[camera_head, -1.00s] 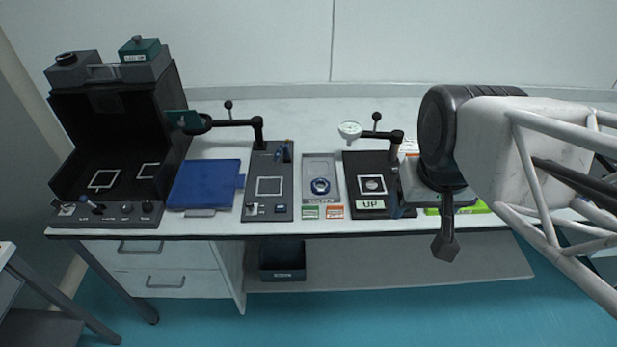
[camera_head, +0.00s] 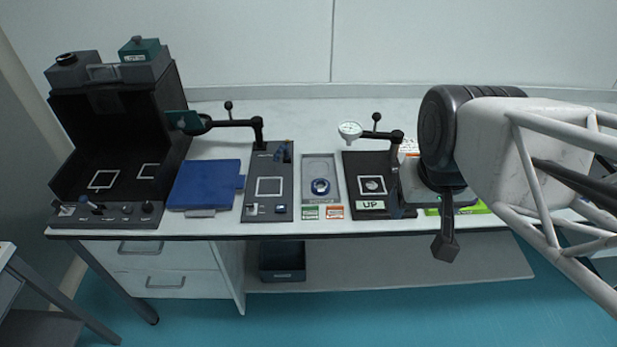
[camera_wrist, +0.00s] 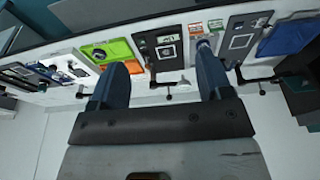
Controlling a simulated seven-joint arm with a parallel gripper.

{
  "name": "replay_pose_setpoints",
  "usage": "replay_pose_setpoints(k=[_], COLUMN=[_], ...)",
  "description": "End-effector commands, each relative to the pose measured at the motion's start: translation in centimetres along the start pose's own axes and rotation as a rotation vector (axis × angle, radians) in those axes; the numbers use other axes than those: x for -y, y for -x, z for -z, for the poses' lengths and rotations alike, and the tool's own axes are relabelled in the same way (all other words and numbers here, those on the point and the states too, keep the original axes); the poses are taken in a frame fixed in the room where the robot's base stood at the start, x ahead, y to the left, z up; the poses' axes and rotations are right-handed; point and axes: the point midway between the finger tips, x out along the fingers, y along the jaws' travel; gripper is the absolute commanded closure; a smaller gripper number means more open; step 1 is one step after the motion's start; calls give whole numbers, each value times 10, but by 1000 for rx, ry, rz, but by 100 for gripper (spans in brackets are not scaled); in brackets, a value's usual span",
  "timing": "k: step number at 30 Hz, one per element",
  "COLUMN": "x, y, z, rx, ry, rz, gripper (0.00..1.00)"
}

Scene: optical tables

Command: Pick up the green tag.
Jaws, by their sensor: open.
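The green tag (camera_head: 310,212) is a small flat label lying near the front edge of the white table, just left of an orange tag (camera_head: 335,212). In the wrist view, the small tags show tiny beyond my right finger, and I cannot read them. My gripper (camera_head: 446,247) hangs well to the right of the green tag, in front of the table edge. In the wrist view my gripper (camera_wrist: 163,62) has its two blue-grey fingers wide apart, with nothing between them.
A grey tray with a blue ring (camera_head: 320,187) lies behind the tags. A grey panel (camera_head: 282,205) is to the left, beside a blue pad (camera_head: 205,183).

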Motion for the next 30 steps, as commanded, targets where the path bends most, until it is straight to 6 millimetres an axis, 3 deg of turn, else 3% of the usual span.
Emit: replay_pose_setpoints(k=[10,13,23,30], x=[0,0,1,14], y=[0,0,-1,-22], z=[0,0,2,22], rx=[0,0,-3,-53], ry=[0,0,1,16], rz=[0,0,2,31], gripper=[28,40,40,40])
